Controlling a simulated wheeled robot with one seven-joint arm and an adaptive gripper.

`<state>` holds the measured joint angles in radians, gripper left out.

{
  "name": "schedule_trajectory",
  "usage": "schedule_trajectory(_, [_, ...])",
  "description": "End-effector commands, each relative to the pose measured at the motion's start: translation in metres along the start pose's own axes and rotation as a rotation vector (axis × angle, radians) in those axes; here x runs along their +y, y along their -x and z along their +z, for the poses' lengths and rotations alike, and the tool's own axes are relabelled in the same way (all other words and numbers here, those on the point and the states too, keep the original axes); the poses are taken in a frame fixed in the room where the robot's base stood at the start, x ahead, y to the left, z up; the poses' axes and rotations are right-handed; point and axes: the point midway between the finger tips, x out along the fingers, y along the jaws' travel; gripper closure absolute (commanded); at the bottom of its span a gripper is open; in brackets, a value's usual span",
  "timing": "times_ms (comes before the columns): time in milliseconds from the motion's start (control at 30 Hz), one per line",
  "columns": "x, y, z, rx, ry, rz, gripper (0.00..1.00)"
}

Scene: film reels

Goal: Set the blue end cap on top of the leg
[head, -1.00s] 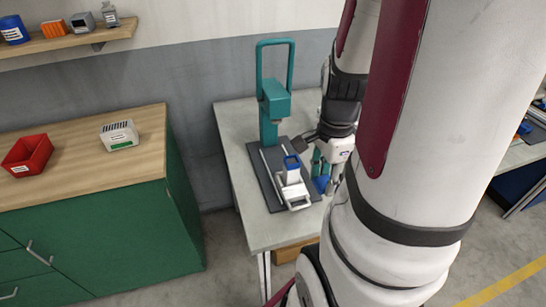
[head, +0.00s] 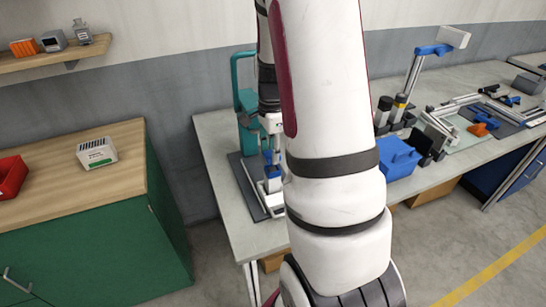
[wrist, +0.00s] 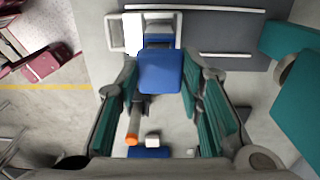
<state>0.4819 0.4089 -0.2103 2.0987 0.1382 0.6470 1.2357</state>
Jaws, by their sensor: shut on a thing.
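The blue end cap (wrist: 160,72) is between the fingertips of my gripper (wrist: 161,80) in the wrist view. My gripper, with teal finger pads, is shut on it. In the head view the gripper is mostly behind my arm, and a small blue part (head: 269,155) shows below the wrist. The white leg (head: 273,173) appears upright just under it, on the dark base plate of the teal press (head: 247,105). In the wrist view a white piece (wrist: 134,34) shows just beyond the cap. I cannot tell whether cap and leg touch.
The teal press column stands close beside my gripper. A blue bin (head: 398,158), black bottles and a lamp stand to the right on the grey bench (head: 225,135). A green cabinet (head: 95,240) with a red bin and a white box is at left.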

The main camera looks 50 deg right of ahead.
Motion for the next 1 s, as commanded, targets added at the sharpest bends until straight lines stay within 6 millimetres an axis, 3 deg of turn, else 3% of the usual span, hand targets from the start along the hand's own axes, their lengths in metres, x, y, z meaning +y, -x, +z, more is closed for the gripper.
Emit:
schedule_trajectory(200, [0.002, -0.025, -0.001, -0.001, -0.001, 0.004, 0.85])
schedule_trajectory(667, [0.001, -0.032, 0.0, 0.0, 0.0, 0.001, 0.85])
schedule_trajectory(700, [0.001, -0.031, 0.0, 0.0, 0.0, 0.001, 0.57])
schedule_trajectory(767, [0.001, -0.031, 0.0, 0.0, 0.0, 0.001, 0.46])
schedule_trajectory(1000, [0.001, -0.031, 0.0, 0.0, 0.001, 0.001, 0.46])
